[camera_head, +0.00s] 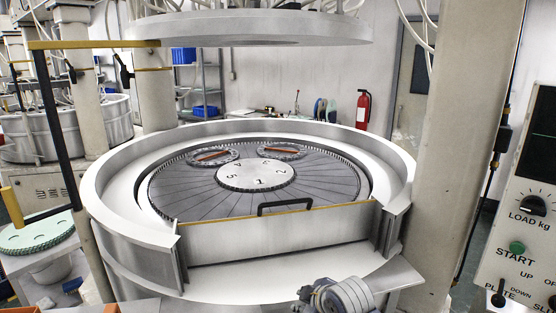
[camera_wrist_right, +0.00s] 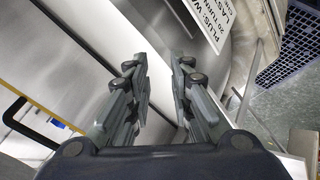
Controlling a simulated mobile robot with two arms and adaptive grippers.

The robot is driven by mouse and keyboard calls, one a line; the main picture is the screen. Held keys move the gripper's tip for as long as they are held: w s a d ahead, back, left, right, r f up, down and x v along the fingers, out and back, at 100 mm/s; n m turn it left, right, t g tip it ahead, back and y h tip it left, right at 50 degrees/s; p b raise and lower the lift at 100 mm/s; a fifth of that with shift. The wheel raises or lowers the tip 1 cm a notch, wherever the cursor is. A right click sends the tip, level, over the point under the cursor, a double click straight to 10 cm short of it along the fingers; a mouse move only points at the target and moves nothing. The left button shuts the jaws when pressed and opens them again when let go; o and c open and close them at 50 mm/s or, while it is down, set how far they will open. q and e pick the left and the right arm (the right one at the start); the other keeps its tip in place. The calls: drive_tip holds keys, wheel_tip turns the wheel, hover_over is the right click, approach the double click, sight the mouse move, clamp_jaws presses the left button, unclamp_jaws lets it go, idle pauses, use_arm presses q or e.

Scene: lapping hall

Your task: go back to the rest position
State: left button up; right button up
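My right gripper (camera_wrist_right: 161,65) is open in the right wrist view, its two dark fingers apart with nothing between them. It points down past the machine's bright metal wall, beside a white label with black print (camera_wrist_right: 208,22). In the head view a grey part of my arm (camera_head: 345,296) shows at the bottom, in front of the lapping machine's metal basin (camera_head: 105,200); its fingers cannot be made out there. My left gripper is not in view.
The basin's front gate (camera_head: 300,236) stands upright with a black handle (camera_head: 285,205). Two toothed carriers with reddish bars lie on the lapping plate (camera_head: 190,200). The upper plate (camera_head: 250,30) hangs raised above. A post and control panel (camera_head: 525,215) stand right; a green disc (camera_head: 35,235) is left.

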drive_tip(key=s+d+f+m+g, duration=0.1)
drive_tip(key=s+d+f+m, duration=0.1)
drive_tip(key=s+f, duration=0.3)
drive_tip(key=s+d+f+m, duration=0.2)
drive_tip(key=s, duration=0.5)
drive_tip(key=s+d+f+m+g, duration=0.1)
drive_tip(key=s+d+f+m, duration=0.25)
drive_tip(key=s, duration=0.35)
drive_tip(key=s+d+f+m+g+h, duration=0.1)
drive_tip(key=s+d+m, duration=0.15)
drive_tip(key=s, duration=0.55)
drive_tip(key=s+d+f+m+g+h, duration=0.15)
drive_tip(key=s+d, duration=0.25)
drive_tip(key=s, duration=0.4)
wheel_tip(320, 180, down, 33)
drive_tip(key=s+g+b, duration=0.1)
drive_tip(key=s+b, duration=0.1)
drive_tip(key=b, duration=0.6)
drive_tip(key=s+d+f+b, duration=0.1)
drive_tip(key=s+f+b, duration=0.2)
drive_tip(key=s+f, duration=0.5)
drive_tip(key=s+d+f+g+b, duration=0.1)
drive_tip(key=s+f+b, duration=0.2)
drive_tip(key=s+f, duration=0.6)
wheel_tip(320, 180, down, 6)
drive_tip(key=shift+d+r, duration=0.2)
drive_tip(key=shift+d, duration=0.1)
